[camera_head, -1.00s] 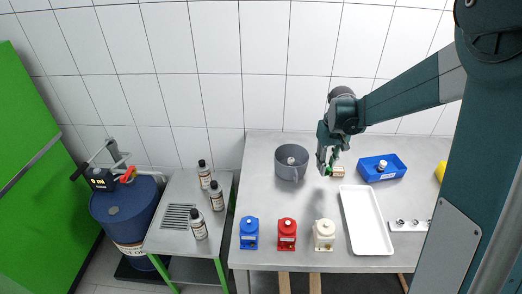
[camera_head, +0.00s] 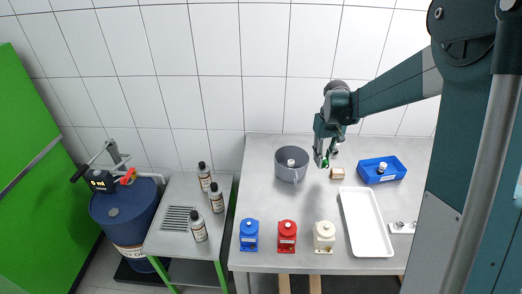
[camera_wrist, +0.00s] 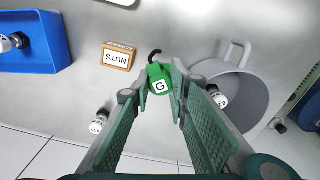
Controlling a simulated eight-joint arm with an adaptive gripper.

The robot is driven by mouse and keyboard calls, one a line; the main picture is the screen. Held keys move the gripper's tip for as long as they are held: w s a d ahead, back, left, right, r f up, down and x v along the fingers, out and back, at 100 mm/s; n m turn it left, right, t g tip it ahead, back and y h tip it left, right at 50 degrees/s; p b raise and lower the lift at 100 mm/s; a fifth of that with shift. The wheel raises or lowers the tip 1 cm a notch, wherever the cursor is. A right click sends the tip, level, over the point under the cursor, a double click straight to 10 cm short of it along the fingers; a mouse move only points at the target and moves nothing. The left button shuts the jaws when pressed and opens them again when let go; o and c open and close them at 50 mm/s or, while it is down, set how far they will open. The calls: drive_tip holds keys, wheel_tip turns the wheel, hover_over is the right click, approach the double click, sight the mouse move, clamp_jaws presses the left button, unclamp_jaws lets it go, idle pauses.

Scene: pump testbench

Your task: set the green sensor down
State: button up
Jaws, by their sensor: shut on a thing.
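The green sensor (camera_wrist: 160,80) is a small green block with a white label marked G and a short black cable. My gripper (camera_wrist: 164,85) is shut on it in the wrist view. In the head view my gripper (camera_head: 322,160) hangs over the back of the table, between the grey pot and the small NUTS box. Only a bit of the green sensor (camera_head: 325,163) shows between the fingers there. I cannot tell whether the sensor touches the table.
The grey pot (camera_head: 283,173) stands left of my gripper, the NUTS box (camera_head: 337,174) and blue bin (camera_head: 366,178) right. A white tray (camera_head: 366,245) lies in front. Blue (camera_head: 249,242), red (camera_head: 287,243) and cream (camera_head: 324,243) pumps line the front edge. The table middle is clear.

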drive_tip(key=w+a+r+n+p, duration=0.4)
drive_tip(key=w+a+n, duration=0.6)
drive_tip(key=n, duration=0.4)
drive_tip(key=w+a+n+p, duration=0.1)
drive_tip(key=w+a+n, duration=0.2)
drive_tip(key=a+n, duration=0.4)
drive_tip(key=w+a+n+p, duration=0.1)
drive_tip(key=w+a+n, duration=0.2)
drive_tip(key=a+n, duration=0.4)
drive_tip(key=shift+w+a+r, duration=0.3)
drive_tip(key=shift+a, duration=0.75)
drive_tip(key=shift+f, duration=0.1)
drive_tip(key=shift+f, duration=3.05)
drive_tip(key=shift+f, duration=0.15)
drive_tip(key=shift+f, duration=1.75)
drive_tip(key=shift+f, duration=0.15)
